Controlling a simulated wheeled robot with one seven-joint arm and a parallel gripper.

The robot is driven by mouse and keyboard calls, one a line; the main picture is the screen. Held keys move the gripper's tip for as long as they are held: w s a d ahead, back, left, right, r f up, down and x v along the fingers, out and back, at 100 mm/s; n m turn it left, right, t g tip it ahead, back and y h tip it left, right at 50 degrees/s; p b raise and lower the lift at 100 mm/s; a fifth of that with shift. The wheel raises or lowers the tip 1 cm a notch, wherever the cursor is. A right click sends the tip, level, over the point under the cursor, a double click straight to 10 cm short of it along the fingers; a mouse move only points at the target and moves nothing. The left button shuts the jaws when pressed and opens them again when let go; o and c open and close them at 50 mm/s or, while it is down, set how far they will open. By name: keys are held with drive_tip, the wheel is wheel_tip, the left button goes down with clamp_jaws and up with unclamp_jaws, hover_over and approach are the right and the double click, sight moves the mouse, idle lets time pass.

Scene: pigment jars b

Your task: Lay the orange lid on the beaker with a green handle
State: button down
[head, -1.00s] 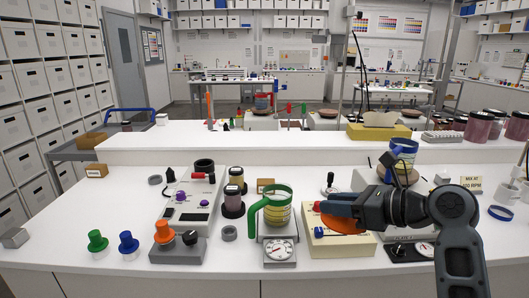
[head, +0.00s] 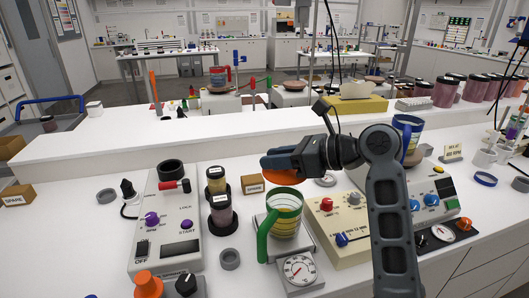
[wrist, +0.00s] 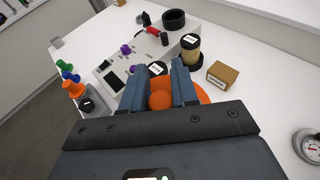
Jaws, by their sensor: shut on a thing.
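The orange lid (head: 281,163) is a flat disc with a round knob. My gripper (head: 292,157) is shut on its knob, which shows between the two fingers in the wrist view (wrist: 160,99). The lid is held in the air, apart from the beaker, up and slightly behind its rim in the head view. The beaker with a green handle (head: 285,214) is clear with yellow bands and a green rim. It stands upright and open on a small scale with a round dial (head: 299,270). Its handle (head: 264,240) points to the front left. The beaker is not in the wrist view.
Two dark-lidded jars (head: 221,213) stand left of the beaker, near a small brown labelled box (head: 253,184). A grey device with purple knobs (head: 167,225) is further left. A cream box with red and blue knobs (head: 345,225) stands right of the scale.

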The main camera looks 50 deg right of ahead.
sight(277, 177)
idle(0.3)
drive_tip(key=shift+s+f+b, duration=0.1)
drive_tip(key=shift+f+b, duration=0.45)
drive_tip(key=shift+f, duration=2.05)
drive_tip(key=shift+f, duration=0.85)
drive_tip(key=c, duration=0.8)
unclamp_jaws()
drive_tip(key=shift+r, duration=0.1)
drive_tip(key=shift+r+p, duration=0.6)
drive_tip(key=shift+r, duration=2.35)
